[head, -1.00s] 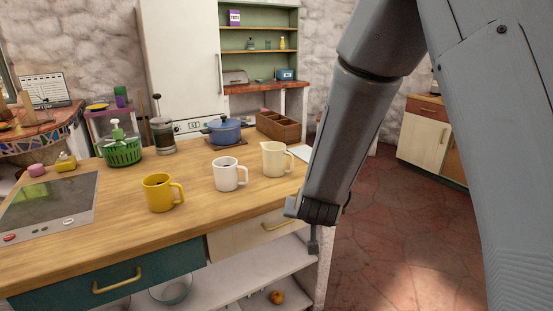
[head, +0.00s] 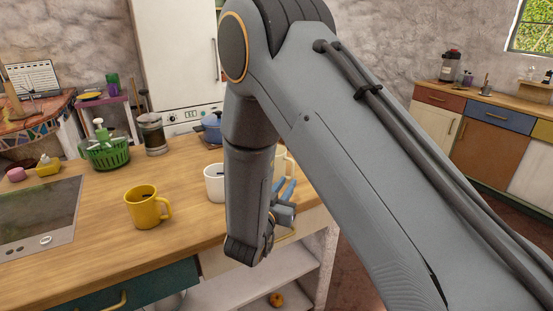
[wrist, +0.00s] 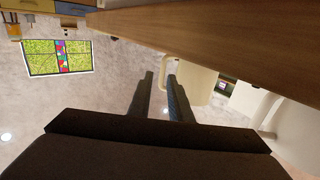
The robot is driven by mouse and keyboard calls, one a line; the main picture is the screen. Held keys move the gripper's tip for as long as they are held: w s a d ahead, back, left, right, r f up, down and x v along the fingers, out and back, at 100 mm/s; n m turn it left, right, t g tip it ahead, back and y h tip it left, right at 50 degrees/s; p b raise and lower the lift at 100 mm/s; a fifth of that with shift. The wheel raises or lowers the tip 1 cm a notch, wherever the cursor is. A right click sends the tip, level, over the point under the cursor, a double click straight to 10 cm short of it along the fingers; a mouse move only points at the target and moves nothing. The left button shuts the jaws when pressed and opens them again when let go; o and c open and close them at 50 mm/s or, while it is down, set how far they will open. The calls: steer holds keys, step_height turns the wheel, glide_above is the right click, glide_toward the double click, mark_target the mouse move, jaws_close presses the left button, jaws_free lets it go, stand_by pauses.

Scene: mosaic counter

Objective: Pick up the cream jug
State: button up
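The cream jug stands on the wooden counter near its right end. In the head view it is mostly hidden behind my arm, with a strip of its body (head: 290,168) showing. In the wrist view, which looks upside down, the jug's body (wrist: 198,84) is ahead and to the right, its handle (wrist: 165,62) toward the left. My gripper (head: 286,188) is in front of the jug, past the counter's front edge. In the wrist view its two fingers (wrist: 161,76) are apart with nothing between them, pointing toward the handle. Contact with the jug cannot be made out.
A white mug (head: 213,181) stands close left of the jug, partly behind my arm. A yellow mug (head: 147,206) is farther left. A blue pot (head: 212,130) is behind. The counter edge (wrist: 205,42) runs close to the gripper.

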mark_target(292, 173)
steer(key=shift+r+p+x, duration=0.25)
steer(key=shift+p+x, duration=0.1)
steer(key=shift+x, duration=0.8)
steer(key=shift+a+f+p+x, duration=0.15)
steer(key=shift+p+x, duration=0.45)
steer(key=shift+x, duration=0.9)
steer(key=shift+a+f+p+x, duration=0.1)
steer(key=shift+p+x, duration=0.45)
steer(key=shift+x, duration=0.9)
jaws_close()
steer(key=shift+w, duration=0.1)
